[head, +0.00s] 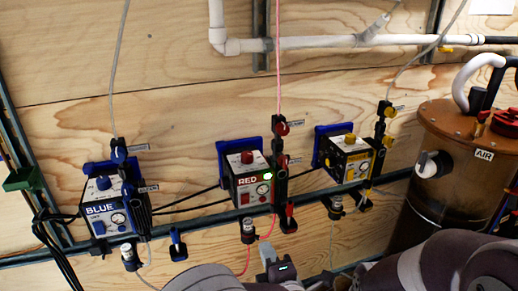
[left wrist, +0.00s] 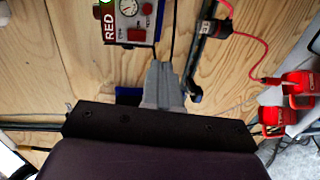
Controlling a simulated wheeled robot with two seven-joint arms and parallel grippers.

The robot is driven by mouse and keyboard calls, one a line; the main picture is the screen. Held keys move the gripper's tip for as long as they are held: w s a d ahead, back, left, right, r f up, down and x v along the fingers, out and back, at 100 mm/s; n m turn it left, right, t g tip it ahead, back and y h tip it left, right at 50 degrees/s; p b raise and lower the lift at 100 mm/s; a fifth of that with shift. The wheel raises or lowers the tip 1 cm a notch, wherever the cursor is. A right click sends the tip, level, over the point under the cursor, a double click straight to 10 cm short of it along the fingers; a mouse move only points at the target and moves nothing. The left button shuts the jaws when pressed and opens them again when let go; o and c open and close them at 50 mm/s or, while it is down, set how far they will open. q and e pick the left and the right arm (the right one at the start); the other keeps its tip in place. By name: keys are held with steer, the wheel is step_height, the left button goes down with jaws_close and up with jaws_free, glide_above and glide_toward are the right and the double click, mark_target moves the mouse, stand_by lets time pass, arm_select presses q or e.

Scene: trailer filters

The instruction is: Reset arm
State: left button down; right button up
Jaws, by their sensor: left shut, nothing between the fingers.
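My left gripper (head: 268,252) shows at the bottom middle of the head view, below the red filter unit (head: 247,180). In the left wrist view its grey fingers (left wrist: 160,68) are together with nothing between them. The red unit (left wrist: 130,22) is at the top of that view, apart from the fingertips, with its green light lit. My arm links fill the bottom right of the head view. My right gripper does not show in either view.
A blue unit (head: 104,205) and a yellow unit (head: 346,158) flank the red one on a plywood wall (head: 180,100). A brown AIR tank (head: 455,150) stands at right. Red connectors (left wrist: 298,90) show in the left wrist view. Hoses and cables hang around the units.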

arm_select(q)
steer(key=w+a+f+m+g+h+p, duration=0.2)
steer(key=a+m+g+h, duration=0.5)
steer(key=m, duration=0.5)
steer(key=s+a+f+m+g+y, duration=0.1)
steer(key=s+a+m+g, duration=0.6)
steer(key=s+a, duration=0.7)
steer(key=s+m+y, duration=0.1)
steer(key=s, duration=0.1)
steer(key=shift+s+f+m+g+p, duration=0.3)
steer(key=shift+s+f+m+g, duration=0.1)
